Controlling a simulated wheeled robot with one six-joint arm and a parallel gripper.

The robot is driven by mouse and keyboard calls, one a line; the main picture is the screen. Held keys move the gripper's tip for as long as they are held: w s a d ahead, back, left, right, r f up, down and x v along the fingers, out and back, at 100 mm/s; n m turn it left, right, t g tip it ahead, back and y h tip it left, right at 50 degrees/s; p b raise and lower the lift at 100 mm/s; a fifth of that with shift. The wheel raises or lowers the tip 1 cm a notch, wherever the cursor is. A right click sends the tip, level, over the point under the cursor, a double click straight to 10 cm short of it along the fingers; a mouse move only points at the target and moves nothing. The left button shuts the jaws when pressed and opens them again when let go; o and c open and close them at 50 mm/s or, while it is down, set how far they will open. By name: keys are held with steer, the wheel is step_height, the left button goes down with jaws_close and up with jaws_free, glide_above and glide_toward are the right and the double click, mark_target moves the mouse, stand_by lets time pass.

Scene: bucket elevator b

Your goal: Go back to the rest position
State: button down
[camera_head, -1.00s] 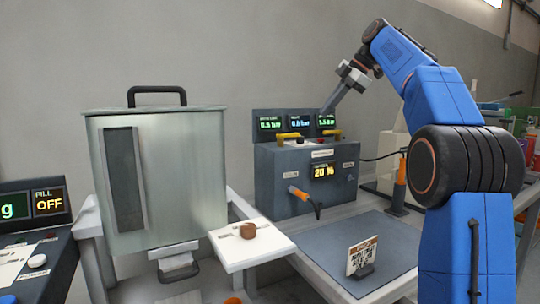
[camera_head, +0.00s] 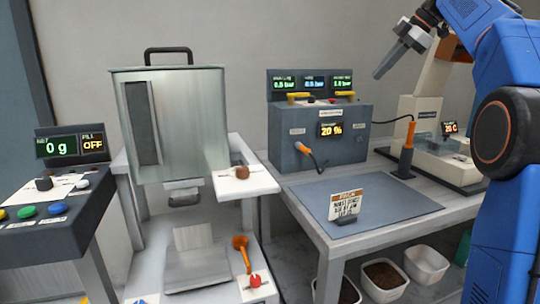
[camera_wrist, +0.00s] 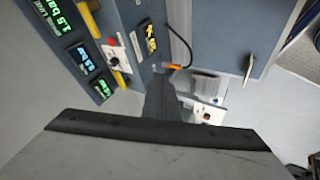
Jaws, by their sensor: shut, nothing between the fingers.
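My gripper (camera_head: 384,70) hangs at the upper right of the head view, at the end of my blue arm. It is shut and empty. It appears above and to the right of the grey control box (camera_head: 318,136), apart from it. In the wrist view its dark fingers (camera_wrist: 160,98) point away from the camera, with the control box (camera_wrist: 138,70) seen at an angle beyond them.
A metal hopper (camera_head: 188,120) with a black handle stands left of the box. A small sign (camera_head: 346,203) stands on the blue-grey mat (camera_head: 388,200). A white instrument (camera_head: 425,125) is behind at right. White buckets (camera_head: 427,264) stand under the table.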

steer(key=s+a+f+m+h, duration=0.25)
steer(key=s+f+m, duration=0.35)
steer(key=s+f, duration=0.4)
steer(key=s+a+f+m+h, duration=0.1)
steer(key=s+a+f+m, duration=0.45)
steer(key=s, duration=0.75)
steer(key=s+d+f+m+h, duration=0.1)
steer(key=s+f+m, duration=0.3)
steer(key=s+f, duration=0.6)
steer(key=s+d+f+m+h, duration=0.1)
steer(key=s+d+f+m, duration=0.1)
steer(key=s+f, duration=0.8)
step_height(320, 180, down, 9)
steer(key=shift+s+f+m, duration=0.2)
steer(key=shift+s+m, duration=0.2)
steer(key=shift+m, duration=0.45)
